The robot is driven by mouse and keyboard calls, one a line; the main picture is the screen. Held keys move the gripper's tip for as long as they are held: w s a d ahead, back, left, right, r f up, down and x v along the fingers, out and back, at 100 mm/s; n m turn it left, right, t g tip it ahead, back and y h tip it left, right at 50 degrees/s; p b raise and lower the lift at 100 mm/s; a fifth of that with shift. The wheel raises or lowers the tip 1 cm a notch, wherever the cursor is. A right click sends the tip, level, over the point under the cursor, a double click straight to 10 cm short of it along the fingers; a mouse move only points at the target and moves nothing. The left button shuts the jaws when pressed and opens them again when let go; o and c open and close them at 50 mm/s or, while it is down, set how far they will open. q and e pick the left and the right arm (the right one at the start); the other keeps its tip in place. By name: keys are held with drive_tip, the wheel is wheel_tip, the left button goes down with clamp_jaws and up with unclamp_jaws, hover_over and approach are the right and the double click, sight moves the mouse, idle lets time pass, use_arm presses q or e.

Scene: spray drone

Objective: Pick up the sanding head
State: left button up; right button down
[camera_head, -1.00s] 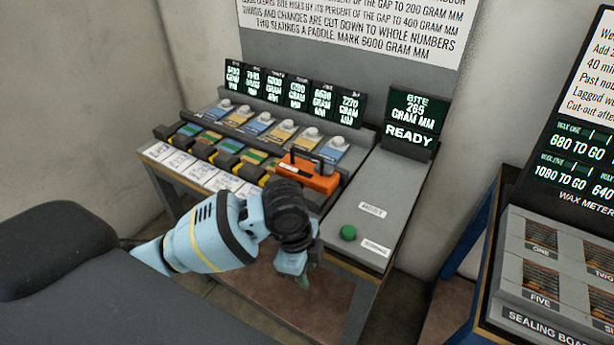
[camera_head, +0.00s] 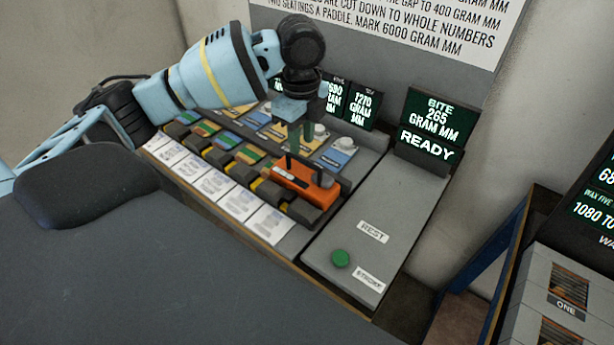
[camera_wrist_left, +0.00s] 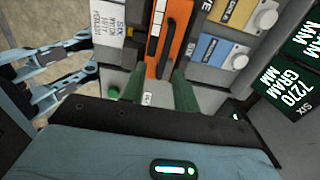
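The sanding head is an orange block with a dark bar handle on top (camera_head: 312,185). It sits at the right end of the row of paddles on the grey bench. My left gripper (camera_head: 301,148) is just above it, pointing down, with its green fingers near the handle. In the left wrist view the orange head (camera_wrist_left: 171,45) lies ahead between the two fingers (camera_wrist_left: 158,74), which are apart. I see no grip on it, and whether a finger touches the handle is unclear. My right gripper is not in view.
Right of the head is a flat grey panel (camera_head: 395,200) with a REST label and a green button (camera_head: 340,258). A BITE screen (camera_head: 433,120) reading READY stands behind. Dark paddle blocks (camera_head: 215,157) sit close left. A sealing board (camera_head: 560,300) is at the far right.

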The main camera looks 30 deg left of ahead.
sight(303, 161)
use_arm(q)
drive_tip(key=shift+w+f, duration=0.2)
drive_tip(key=shift+f, duration=1.8)
drive_tip(key=shift+w+f, duration=0.2)
drive_tip(key=shift+f, duration=1.75)
clamp_jaws()
drive_tip(key=shift+r, duration=0.1)
